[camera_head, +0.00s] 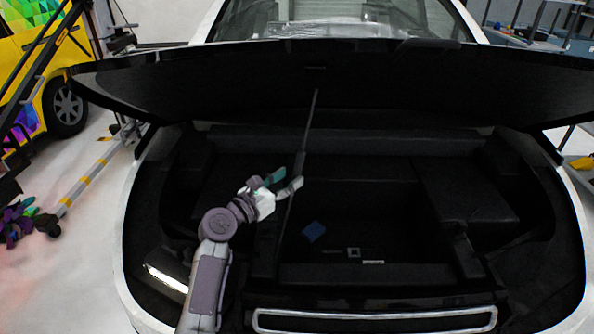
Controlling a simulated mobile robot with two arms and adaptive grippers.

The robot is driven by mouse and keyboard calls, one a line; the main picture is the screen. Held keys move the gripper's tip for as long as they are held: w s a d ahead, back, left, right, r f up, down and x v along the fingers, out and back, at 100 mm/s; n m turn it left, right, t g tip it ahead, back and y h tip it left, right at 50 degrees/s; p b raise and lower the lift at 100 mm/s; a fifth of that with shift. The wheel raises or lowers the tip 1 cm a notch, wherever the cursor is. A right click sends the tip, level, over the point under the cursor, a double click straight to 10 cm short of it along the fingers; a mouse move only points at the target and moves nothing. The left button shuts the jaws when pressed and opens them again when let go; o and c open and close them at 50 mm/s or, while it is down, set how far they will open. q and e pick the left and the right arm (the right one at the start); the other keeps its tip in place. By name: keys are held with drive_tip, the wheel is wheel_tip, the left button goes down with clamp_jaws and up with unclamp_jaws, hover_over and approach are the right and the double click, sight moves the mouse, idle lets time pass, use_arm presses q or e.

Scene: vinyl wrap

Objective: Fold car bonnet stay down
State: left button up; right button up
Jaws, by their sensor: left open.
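The car bonnet (400,85) is raised, and its dark underside spans the top of the view. The bonnet stay (312,118) is a thin dark rod. It stands nearly upright from the front of the bay to the bonnet's underside, leaning a little to the right at its top. My left gripper (285,183) is open at the stay's middle part, with its fingertips pointing right. One fingertip lies across or right beside the rod; I cannot tell whether they touch. My right gripper is not in view.
The open black bay (375,205) holds a small blue item (314,231) and small light items on its floor. A white body edge (570,190) surrounds it. A yellow car (35,80) and a wheeled stand (85,180) are at left.

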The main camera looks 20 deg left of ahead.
sight(294, 175)
use_arm(q)
drive_tip(key=shift+x, duration=1.95)
clamp_jaws()
